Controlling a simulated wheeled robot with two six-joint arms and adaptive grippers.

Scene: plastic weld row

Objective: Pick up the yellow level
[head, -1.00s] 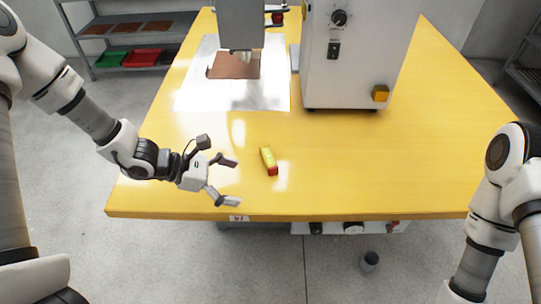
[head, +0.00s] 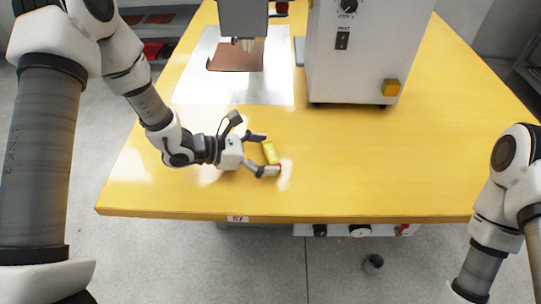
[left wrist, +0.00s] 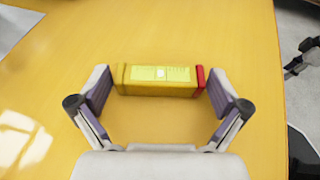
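The yellow level (head: 269,151) is a short yellow bar with a red end, lying on the yellow table top. It also shows in the left wrist view (left wrist: 158,80), where it spans most of the width between the two fingertips, red end at the right. My left gripper (head: 262,153) is open with its fingers at the level's two ends; in the wrist view its fingertips (left wrist: 160,88) look close to the ends, and I cannot tell if they touch. My right arm shows at the right, but its gripper is out of view.
A white machine (head: 362,50) with a yellow button stands at the back of the table (head: 420,160). A press head hangs over a brown sheet (head: 236,57) on a silver plate (head: 200,90). The table right of the level is clear.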

